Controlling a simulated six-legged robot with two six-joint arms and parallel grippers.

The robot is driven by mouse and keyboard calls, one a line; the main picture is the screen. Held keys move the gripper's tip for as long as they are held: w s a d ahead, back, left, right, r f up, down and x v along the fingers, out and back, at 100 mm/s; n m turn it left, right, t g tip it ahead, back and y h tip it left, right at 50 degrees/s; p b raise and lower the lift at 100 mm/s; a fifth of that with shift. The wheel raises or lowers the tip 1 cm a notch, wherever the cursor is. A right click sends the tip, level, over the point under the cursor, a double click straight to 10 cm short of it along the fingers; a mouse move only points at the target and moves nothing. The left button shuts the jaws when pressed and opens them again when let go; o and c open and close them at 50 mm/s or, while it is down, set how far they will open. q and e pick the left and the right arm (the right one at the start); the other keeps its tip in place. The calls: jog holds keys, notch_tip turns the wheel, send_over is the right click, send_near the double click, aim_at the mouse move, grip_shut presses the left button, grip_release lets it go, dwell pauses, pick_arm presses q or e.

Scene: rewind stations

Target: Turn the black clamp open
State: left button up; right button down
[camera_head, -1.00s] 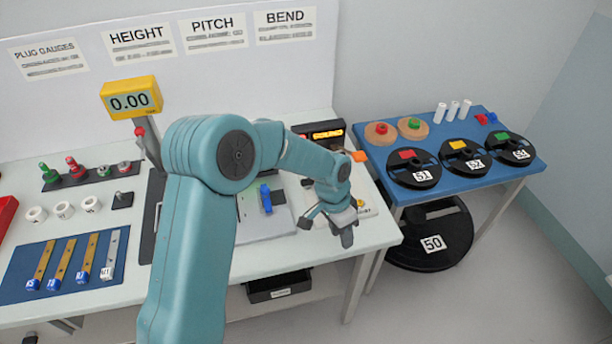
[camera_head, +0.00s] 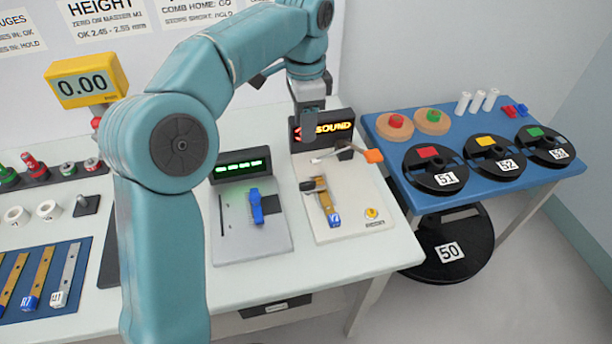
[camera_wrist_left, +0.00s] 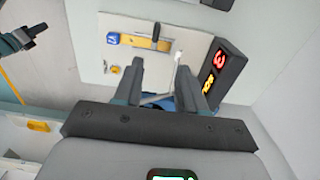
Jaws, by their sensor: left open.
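The black clamp (camera_head: 313,185) sits on the pale base plate (camera_head: 376,214) of the right-hand station, across the upper end of a brass strip (camera_head: 325,203) with a blue end. In the left wrist view the clamp (camera_wrist_left: 156,33) is small, lying beyond the fingers. My left gripper (camera_head: 309,125) is open and empty, pointing down above the back of this station, apart from the clamp. Its two fingers (camera_wrist_left: 163,82) show spread in the left wrist view. A dark jaw-like part (camera_wrist_left: 28,37) at the wrist view's left edge looks like my right gripper; its opening is unclear.
A yellow knob (camera_head: 371,213) is on the plate's front right. A neighbouring station (camera_head: 249,228) with a blue part stands left. The blue table (camera_head: 400,131) holds several reels.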

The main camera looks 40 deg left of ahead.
aim_at(305, 183)
pick_arm(q)
jog(key=f+b, duration=0.1)
jog(key=f, duration=0.4)
jog(key=f+b, duration=0.1)
jog(key=f, duration=0.4)
jog(key=f+b, duration=0.1)
jog(key=f, duration=0.4)
jog(key=shift+s+d, duration=0.2)
jog(key=shift+s, duration=0.2)
jog(key=shift+d+f, duration=0.1)
jog(key=shift+f, duration=0.25)
jog(key=shift+c, duration=0.3)
grip_shut()
